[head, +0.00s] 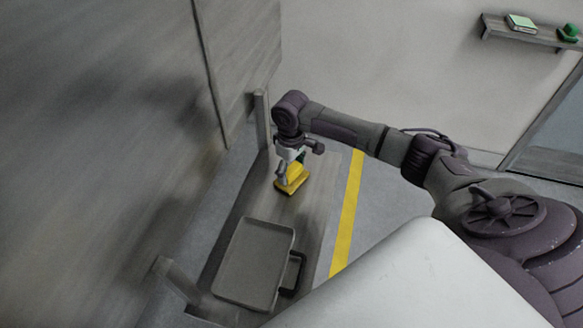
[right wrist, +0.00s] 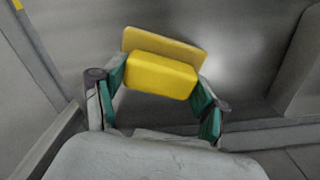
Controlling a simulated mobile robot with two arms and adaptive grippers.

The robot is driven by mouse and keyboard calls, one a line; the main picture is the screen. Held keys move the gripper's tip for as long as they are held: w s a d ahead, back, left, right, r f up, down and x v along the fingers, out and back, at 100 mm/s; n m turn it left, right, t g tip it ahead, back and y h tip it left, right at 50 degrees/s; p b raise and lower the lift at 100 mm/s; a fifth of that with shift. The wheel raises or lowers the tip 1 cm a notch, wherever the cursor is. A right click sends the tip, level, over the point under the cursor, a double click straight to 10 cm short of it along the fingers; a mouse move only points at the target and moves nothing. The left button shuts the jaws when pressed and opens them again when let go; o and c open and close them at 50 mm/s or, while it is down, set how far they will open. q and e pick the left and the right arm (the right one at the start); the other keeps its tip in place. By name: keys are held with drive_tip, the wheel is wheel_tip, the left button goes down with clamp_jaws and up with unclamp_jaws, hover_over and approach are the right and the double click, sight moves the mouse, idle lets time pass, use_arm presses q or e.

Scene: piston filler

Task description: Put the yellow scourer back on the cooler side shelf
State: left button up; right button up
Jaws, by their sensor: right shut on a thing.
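The yellow scourer (head: 292,181) is in my right gripper (head: 291,168), over the far part of a grey side shelf (head: 312,212). I cannot tell whether it touches the shelf. In the right wrist view the scourer (right wrist: 162,76) is a bright yellow block with a flat tan-yellow slab behind it. The green fingertips of my right gripper (right wrist: 160,86) are shut on its two ends. My left gripper is not in view.
A grey tray (head: 254,264) lies on the near part of the shelf, with a black handle (head: 293,273) beside it. A post (head: 262,120) stands at the shelf's far end. A yellow floor stripe (head: 348,212) runs to the right. A wall shelf (head: 530,37) is at top right.

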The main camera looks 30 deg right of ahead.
sight(292, 169)
drive_tip(key=shift+f, duration=0.15)
drive_tip(key=o, duration=1)
drive_tip(key=shift+f, duration=0.1)
wheel_tip(292, 169, up, 12)
drive_tip(key=shift+r+b, duration=0.15)
drive_tip(key=shift+b, duration=0.35)
